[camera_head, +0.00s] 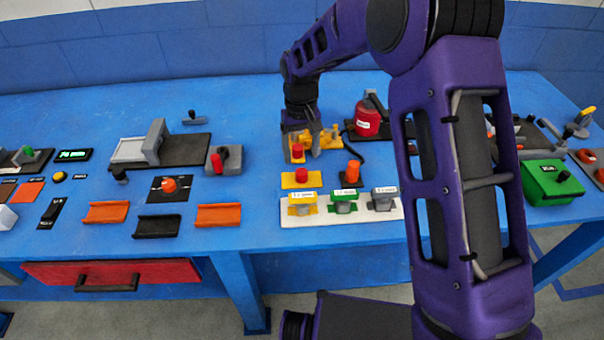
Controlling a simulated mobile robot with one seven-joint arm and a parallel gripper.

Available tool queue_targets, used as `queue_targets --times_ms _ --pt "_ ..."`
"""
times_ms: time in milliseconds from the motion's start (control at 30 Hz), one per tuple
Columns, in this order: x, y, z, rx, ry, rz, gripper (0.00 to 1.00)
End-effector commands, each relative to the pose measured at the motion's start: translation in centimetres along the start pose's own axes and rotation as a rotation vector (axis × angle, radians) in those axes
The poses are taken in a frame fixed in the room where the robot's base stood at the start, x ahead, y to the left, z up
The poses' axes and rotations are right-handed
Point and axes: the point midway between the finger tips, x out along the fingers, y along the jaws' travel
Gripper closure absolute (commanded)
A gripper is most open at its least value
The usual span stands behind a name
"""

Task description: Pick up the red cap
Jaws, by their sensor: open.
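My gripper (303,154) points down over the back middle of the blue table, its fingers apart. A small red cylinder (297,151), which may be the red cap, shows between or just in front of the fingers. It stands at a yellow fixture; I cannot tell whether a finger touches it. Another small red piece (301,175) stands upright on a yellow plate just in front of the gripper. A third red knob (217,163) is on a grey block to the left. My arm hides part of the table at the right.
A red canister (367,119) stands close to the right of my gripper. An orange knob (352,171) and a white board (335,213) with several labelled blocks are in front. A green box (555,182) is far right. Bare table (250,112) lies left of the gripper.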

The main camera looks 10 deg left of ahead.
Motion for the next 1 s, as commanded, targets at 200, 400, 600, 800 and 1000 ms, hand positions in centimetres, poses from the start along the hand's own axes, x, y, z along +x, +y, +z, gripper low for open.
queue_targets --times_ms 200,400,600,800,1000 --pt "2.3 0.0 0.0 0.000 0.000 0.000 0.24" --pt "3.6 0.1 0.0 0.000 -0.001 0.000 0.24" --pt "6.6 0.3 0.0 -0.001 -0.002 0.000 0.24" --pt "7.7 0.3 -0.1 -0.001 0.002 0.001 0.24" --pt "7.6 0.3 0.0 0.000 0.001 0.001 0.41"
